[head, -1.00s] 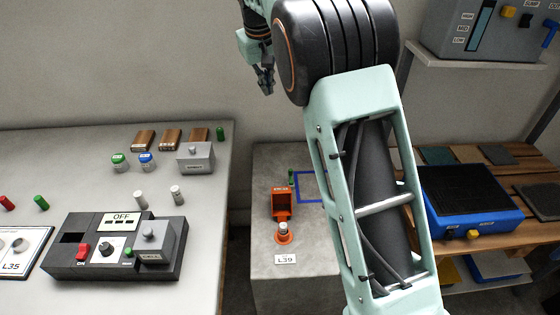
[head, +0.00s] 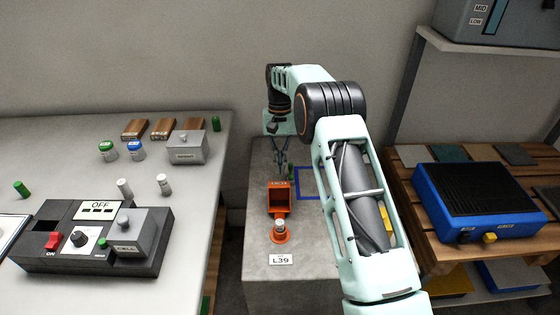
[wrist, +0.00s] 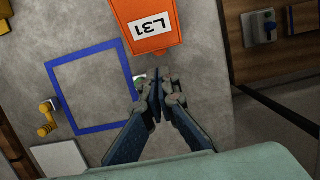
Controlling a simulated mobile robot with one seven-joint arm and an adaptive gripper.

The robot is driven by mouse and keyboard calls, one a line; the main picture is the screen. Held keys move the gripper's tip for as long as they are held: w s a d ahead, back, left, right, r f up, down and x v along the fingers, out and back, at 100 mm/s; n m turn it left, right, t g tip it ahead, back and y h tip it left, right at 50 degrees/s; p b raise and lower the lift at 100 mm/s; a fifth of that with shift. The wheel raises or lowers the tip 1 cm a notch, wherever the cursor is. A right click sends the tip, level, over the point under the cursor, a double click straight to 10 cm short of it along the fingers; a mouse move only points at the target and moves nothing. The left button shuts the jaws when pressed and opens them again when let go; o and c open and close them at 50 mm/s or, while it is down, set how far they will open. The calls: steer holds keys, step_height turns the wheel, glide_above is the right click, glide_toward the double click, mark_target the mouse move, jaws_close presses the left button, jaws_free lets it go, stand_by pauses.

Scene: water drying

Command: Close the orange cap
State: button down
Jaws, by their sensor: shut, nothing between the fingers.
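The orange cap (head: 279,198) is a hollow box flipped up on the concrete pedestal (head: 262,275), its open side towards the head camera. In front of it an orange ring (head: 280,238) with a silver button stands uncovered. In the wrist view the outside of the cap (wrist: 147,38) shows at the top with a label reading L31. My gripper (head: 281,169) is shut and empty, just behind the cap in the head view. In the wrist view its fingertips (wrist: 157,84) lie below the cap's edge; I cannot tell whether they touch it.
A blue square outline (wrist: 90,51) marks the pedestal beside the cap. A small green piece (wrist: 139,82) is close to my fingers. A grey table (head: 190,195) with a control box stands left. A wooden shelf with a blue device (head: 480,205) stands right.

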mark_target(279, 195)
steer(key=b+x, duration=0.1)
steer(key=x, duration=0.4)
steer(key=shift+r, duration=0.1)
stand_by(0.3)
